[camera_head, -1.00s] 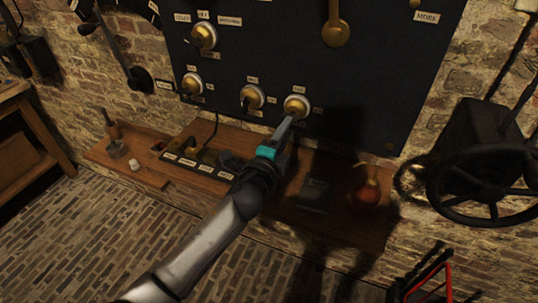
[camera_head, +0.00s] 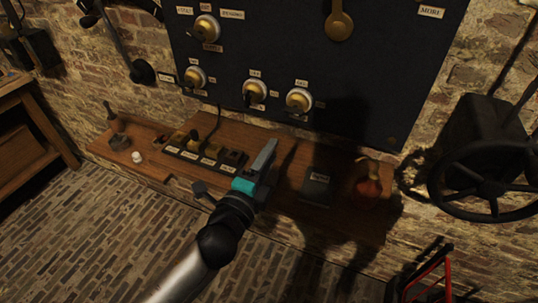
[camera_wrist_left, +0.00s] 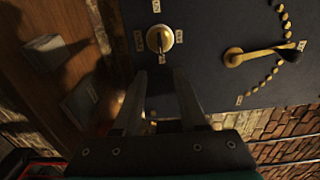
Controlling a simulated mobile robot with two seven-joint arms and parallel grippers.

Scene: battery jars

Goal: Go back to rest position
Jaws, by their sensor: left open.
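My left gripper (camera_head: 264,160) is open and empty in the head view. It is over the wooden shelf below the dark panel (camera_head: 300,50), apart from the panel's knobs. In the left wrist view its two fingers (camera_wrist_left: 158,95) stand apart with nothing between them, and a brass knob (camera_wrist_left: 160,39) on the panel lies beyond the tips. My right gripper is not in view.
The wooden shelf (camera_head: 290,215) holds a row of labelled slots (camera_head: 206,150), a dark box (camera_head: 317,188) and a red-orange flask-like object (camera_head: 368,185). A black handwheel (camera_head: 490,215) is at right. Brick floor lies open at lower left.

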